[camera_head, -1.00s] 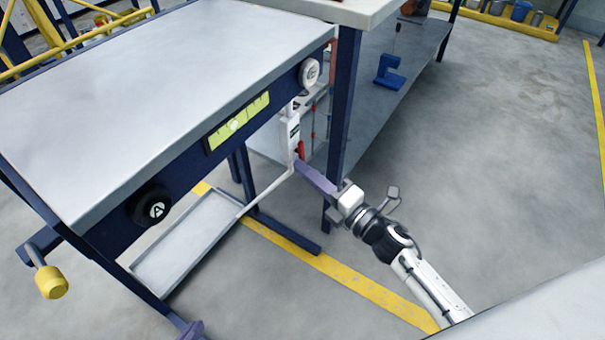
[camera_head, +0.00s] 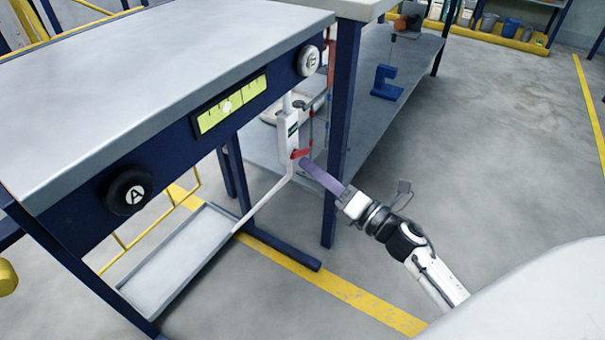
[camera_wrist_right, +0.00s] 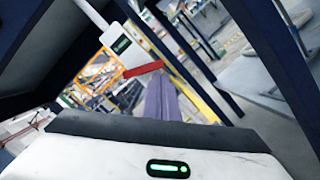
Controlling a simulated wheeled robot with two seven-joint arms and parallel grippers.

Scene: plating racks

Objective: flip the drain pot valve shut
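The drain pot (camera_head: 289,142) is a slim white body with a dark green label, hanging under the front edge of the bench. Its red valve lever (camera_head: 301,154) lies nearly crosswise, pointing right. In the right wrist view the lever (camera_wrist_right: 143,69) also lies across, just beyond the fingers. My right gripper (camera_head: 303,162) has its purple fingers together with nothing between them. The fingertips are at the lever, just below its right end; I cannot tell whether they touch. My left gripper is not in view.
A white pipe (camera_head: 264,203) runs from the pot down to a grey tray (camera_head: 183,262). A dark blue table leg (camera_head: 341,135) stands close right of the pot. Black knob A (camera_head: 127,191) and a light knob (camera_head: 309,61) project from the bench front. Floor at right is clear.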

